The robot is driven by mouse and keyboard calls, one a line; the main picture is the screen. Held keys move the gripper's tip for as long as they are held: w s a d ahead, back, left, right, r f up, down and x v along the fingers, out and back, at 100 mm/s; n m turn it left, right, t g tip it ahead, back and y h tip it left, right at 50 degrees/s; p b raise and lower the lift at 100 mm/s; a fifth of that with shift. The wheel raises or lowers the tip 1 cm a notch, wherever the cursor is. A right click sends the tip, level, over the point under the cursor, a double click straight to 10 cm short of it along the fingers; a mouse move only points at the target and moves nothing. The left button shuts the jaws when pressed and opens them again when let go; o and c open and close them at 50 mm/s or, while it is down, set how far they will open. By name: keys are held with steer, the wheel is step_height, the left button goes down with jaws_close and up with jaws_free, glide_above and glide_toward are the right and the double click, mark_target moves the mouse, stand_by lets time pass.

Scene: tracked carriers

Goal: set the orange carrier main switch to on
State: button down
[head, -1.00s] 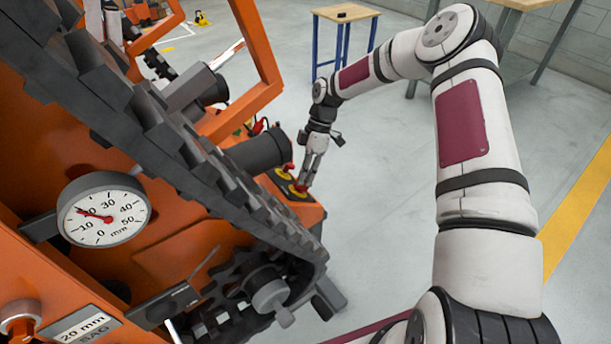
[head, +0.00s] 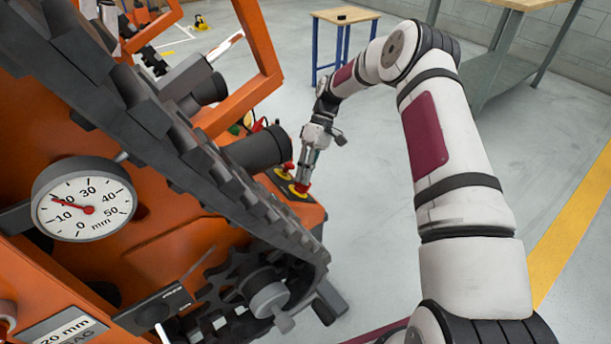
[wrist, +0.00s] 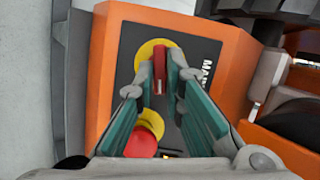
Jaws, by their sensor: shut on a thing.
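The orange carrier (head: 313,215) fills the left of the head view. In the head view the red handle (head: 301,189) is small, at the carrier's near corner. My gripper (wrist: 160,84) is shut on the red handle, one finger on each side. In the head view my gripper (head: 305,180) reaches down onto it. The handle points roughly along the fingers in the wrist view. The switch's position markings are not readable.
A dark cylinder (head: 258,150) and the track (head: 215,190) lie left of my gripper. A dial gauge (head: 83,198) is nearer.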

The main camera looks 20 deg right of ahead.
steer(key=shift+f+m, duration=0.1)
steer(key=shift+m, duration=0.9)
steer(key=shift+y, duration=0.3)
steer(key=c, duration=1.7)
jaws_free()
steer(key=shift+v, duration=6)
steer(key=shift+w, duration=0.15)
